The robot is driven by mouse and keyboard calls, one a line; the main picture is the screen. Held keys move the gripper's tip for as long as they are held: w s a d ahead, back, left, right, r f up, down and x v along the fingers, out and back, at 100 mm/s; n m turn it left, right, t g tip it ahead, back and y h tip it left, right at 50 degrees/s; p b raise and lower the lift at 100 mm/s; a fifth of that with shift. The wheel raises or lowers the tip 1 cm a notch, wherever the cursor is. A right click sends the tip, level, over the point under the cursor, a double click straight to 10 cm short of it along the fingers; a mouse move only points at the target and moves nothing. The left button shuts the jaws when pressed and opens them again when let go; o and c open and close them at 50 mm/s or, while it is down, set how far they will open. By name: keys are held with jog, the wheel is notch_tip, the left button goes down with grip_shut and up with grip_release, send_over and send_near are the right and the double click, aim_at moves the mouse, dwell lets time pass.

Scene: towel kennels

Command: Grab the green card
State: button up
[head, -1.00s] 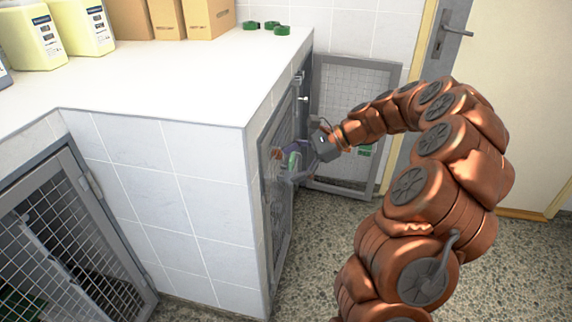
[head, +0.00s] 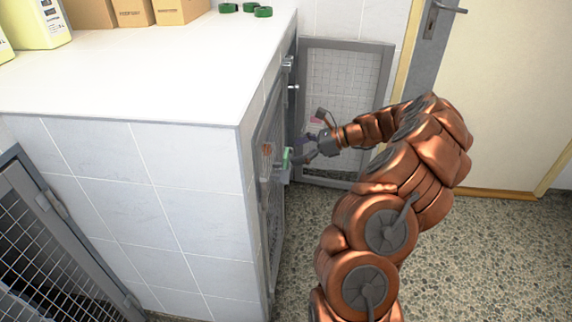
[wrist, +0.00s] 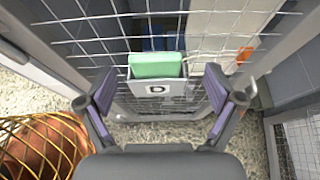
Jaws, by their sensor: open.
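The green card (wrist: 157,64) stands upright in a small light holder (wrist: 172,88) marked "D" on a wire mesh door (wrist: 85,35). The card also shows as a small green patch in the head view (head: 287,157). My gripper (wrist: 164,95) is open in the wrist view, with one purple-padded finger on each side of the holder. The card and holder lie between and just beyond the fingertips, and I see no contact with the card. In the head view my gripper (head: 297,158) is beside the mesh door at the side of the white-topped block.
An open mesh door (head: 345,100) stands behind my arm. The white counter (head: 140,75) carries boxes (head: 135,12) and green rolls (head: 246,9). Speckled floor (head: 480,260) is free at right.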

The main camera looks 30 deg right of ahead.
aim_at(286, 155)
jog(key=x, duration=0.4)
jog(key=shift+s+a, duration=0.15)
jog(key=shift+s, duration=0.1)
jog(key=c, duration=1.2)
